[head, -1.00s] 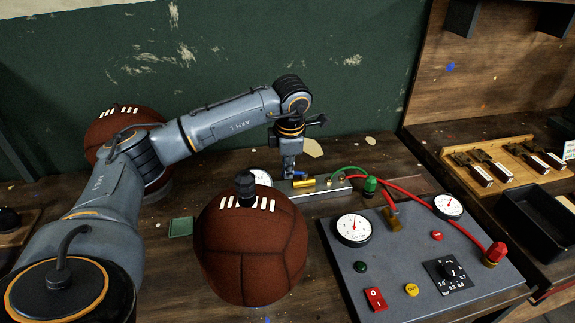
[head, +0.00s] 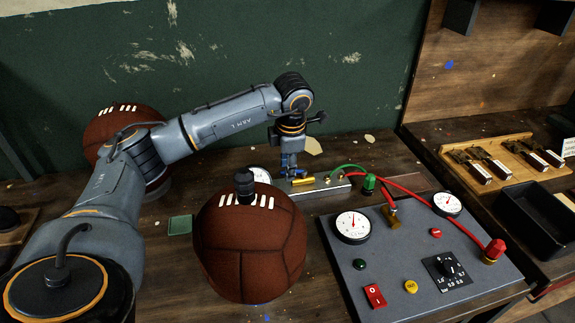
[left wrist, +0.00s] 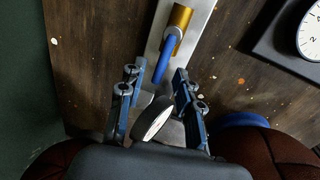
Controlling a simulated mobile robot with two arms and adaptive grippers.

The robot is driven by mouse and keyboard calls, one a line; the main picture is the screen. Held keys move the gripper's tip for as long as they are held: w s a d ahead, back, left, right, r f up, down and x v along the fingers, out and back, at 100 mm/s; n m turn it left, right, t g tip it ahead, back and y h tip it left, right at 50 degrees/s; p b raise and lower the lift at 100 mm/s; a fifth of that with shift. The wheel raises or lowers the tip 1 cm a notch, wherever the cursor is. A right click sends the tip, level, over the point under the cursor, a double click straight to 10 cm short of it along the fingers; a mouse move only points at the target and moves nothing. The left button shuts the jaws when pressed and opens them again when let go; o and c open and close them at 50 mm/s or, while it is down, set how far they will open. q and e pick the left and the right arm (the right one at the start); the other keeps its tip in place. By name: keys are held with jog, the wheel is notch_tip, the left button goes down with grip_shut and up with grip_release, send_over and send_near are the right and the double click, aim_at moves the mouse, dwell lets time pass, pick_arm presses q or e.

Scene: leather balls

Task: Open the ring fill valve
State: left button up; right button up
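A metal manifold bar (head: 322,189) lies on the bench behind the ball. It carries a brass valve body (head: 304,181), which also shows in the left wrist view (left wrist: 179,18), with a blue lever (left wrist: 163,62) on it. I take this to be the fill valve. My left gripper (head: 290,172) points down at the left end of the bar. In the left wrist view my left gripper (left wrist: 157,74) has its fingers apart, with the lever's end between or just beyond the tips. I cannot tell whether they touch it. My right gripper is not in view.
A brown laced ball (head: 250,255) stands in front of the bar; another ball (head: 112,130) is behind my left arm. A small gauge (left wrist: 151,118) sits by the bar's left end. A grey control panel (head: 400,265) with gauges and red hoses is right.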

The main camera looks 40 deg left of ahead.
pick_arm(q)
notch_tip(320, 180, up, 12)
jog(key=s+d, duration=0.1)
jog(key=shift+s+d, duration=0.25)
jog(key=shift+d, duration=0.15)
dwell(0.6)
